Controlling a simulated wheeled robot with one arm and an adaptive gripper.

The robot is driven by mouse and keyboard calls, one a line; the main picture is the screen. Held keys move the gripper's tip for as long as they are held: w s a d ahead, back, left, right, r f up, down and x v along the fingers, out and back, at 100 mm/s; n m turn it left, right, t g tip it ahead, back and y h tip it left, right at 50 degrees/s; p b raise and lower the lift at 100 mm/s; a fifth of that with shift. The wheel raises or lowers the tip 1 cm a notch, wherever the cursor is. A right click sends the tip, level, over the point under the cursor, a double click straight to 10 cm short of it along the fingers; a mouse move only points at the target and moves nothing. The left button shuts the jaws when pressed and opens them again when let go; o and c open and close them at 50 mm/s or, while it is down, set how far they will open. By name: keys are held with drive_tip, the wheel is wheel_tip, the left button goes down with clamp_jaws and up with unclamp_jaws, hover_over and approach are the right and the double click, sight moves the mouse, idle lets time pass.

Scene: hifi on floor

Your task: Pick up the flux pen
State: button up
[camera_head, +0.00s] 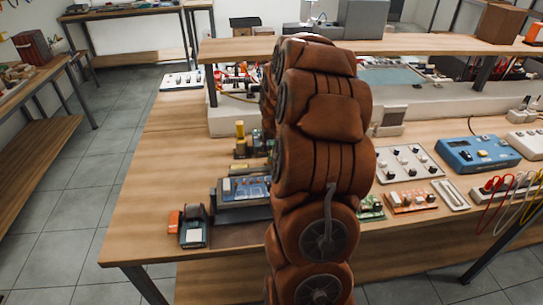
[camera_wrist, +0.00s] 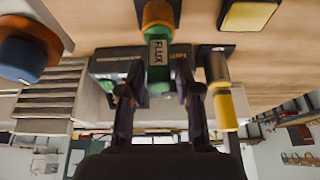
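The flux pen (camera_wrist: 158,50) shows in the wrist view as a short green cylinder with an orange end and a dark FLUX label. It appears to stand in a dark holder or base. My gripper (camera_wrist: 160,94) has its two dark fingers apart, one on each side of the pen's green end. Gaps show between the fingers and the pen, so the gripper looks open and holds nothing. In the head view my brown arm covers the middle of the bench, and I cannot make out the gripper or the pen there.
A yellow-capped metal cylinder (camera_wrist: 225,105) stands close beside the pen. A ribbed grey block (camera_wrist: 48,97) and an orange-and-blue round object (camera_wrist: 25,50) lie left. On the wooden bench (camera_head: 155,170) are a blue instrument (camera_head: 477,152) and a knobbed panel (camera_head: 408,162).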

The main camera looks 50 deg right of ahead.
clamp_jaws()
wheel_tip(320, 180, up, 10)
drive_tip(key=shift+b, duration=1.25)
